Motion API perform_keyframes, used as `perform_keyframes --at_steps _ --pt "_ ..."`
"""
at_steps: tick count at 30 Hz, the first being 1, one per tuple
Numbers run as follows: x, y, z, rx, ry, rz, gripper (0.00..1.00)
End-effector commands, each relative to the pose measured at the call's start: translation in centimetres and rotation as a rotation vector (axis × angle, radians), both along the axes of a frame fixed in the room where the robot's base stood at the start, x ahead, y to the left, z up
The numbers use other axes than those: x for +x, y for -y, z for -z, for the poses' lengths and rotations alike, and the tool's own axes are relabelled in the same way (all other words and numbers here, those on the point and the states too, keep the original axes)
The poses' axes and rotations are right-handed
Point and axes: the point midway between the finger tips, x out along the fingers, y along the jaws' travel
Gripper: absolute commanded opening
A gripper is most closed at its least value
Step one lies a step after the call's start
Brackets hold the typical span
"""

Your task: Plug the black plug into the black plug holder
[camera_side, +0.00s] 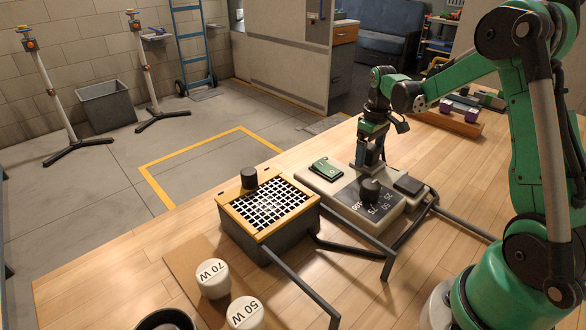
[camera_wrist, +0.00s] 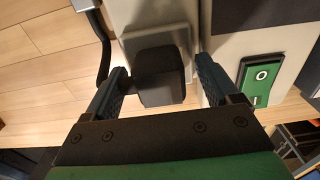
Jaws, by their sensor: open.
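My gripper (camera_wrist: 158,80) is open, with one finger on each side of a dark block (camera_wrist: 160,72). In the wrist view this block, which looks like the black plug or its holder, sits over a pale grey square base; I cannot tell which of the two it is. The left finger appears very close to it. In the side view my gripper (camera_side: 370,160) points down at the back edge of the pale control box (camera_side: 345,208), hiding the block. A flat black square piece (camera_side: 408,185) sits at the box's right end; its role is unclear.
The box carries a green switch (camera_side: 326,168) and a black dial (camera_side: 370,189). An orange-framed grid box (camera_side: 270,232) stands left of it. Dark bars or cords run in front and right. A dark cord (camera_wrist: 101,40) lies beside the block.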

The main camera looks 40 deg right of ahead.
Motion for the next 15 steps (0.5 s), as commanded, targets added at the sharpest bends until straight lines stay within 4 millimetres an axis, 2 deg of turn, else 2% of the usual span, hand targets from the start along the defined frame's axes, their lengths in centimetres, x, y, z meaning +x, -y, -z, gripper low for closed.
perform_keyframes --at_steps 12,15 --pt "0.00 0.00 -0.01 0.000 0.000 0.000 0.82" --pt "0.00 0.00 -0.01 0.000 0.000 0.000 0.53"
